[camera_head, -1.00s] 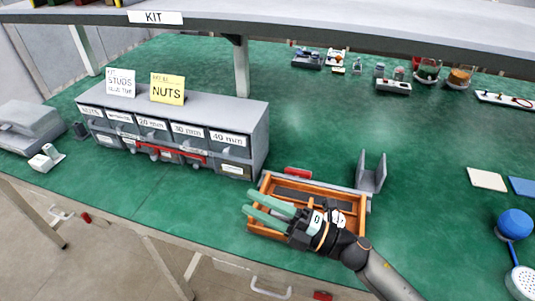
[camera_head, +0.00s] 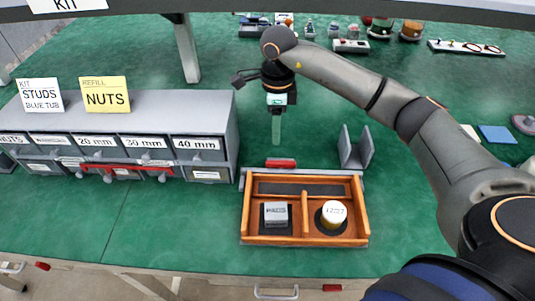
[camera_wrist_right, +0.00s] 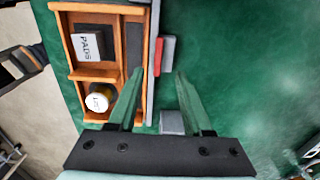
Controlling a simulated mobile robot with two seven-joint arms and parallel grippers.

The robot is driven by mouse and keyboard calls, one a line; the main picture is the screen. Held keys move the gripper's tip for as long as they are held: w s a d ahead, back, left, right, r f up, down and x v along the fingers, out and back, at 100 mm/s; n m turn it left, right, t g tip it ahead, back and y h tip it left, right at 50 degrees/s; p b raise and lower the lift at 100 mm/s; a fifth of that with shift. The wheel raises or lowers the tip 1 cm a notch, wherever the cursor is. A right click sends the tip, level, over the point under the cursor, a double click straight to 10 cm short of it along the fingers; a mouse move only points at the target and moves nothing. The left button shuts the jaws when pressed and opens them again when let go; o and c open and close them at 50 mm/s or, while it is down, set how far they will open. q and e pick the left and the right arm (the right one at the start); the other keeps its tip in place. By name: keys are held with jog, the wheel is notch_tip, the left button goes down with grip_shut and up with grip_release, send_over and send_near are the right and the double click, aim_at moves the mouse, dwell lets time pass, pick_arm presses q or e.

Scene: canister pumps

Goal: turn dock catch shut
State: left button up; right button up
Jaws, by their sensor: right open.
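The red dock catch (camera_head: 281,163) lies flat along the grey dock rail (camera_head: 352,181) behind the wooden tray (camera_head: 365,215). It also shows in the right wrist view (camera_wrist_right: 166,56). My right gripper (camera_head: 276,138) points down from above, behind the catch in the head view, open and empty. In the right wrist view its two green fingers (camera_wrist_right: 159,74) are apart, with the catch between and just beyond their tips. Contact cannot be told. My left gripper is not in view.
The tray holds a grey block marked PADS (camera_head: 276,213) and a cream round piece (camera_head: 334,213). A grey upright bracket (camera_head: 356,150) stands right of the catch. A grey drawer cabinet (camera_head: 225,135) stands to the left. Green bench is clear between cabinet and tray.

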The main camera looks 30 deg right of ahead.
aim_at(275, 162)
notch_tip(275, 162, down, 12)
jog(key=shift+s+a+r+p, duration=0.1)
jog(key=shift+r+p, duration=0.15)
jog(key=shift+p, duration=0.15)
grip_shut()
dwell(0.5)
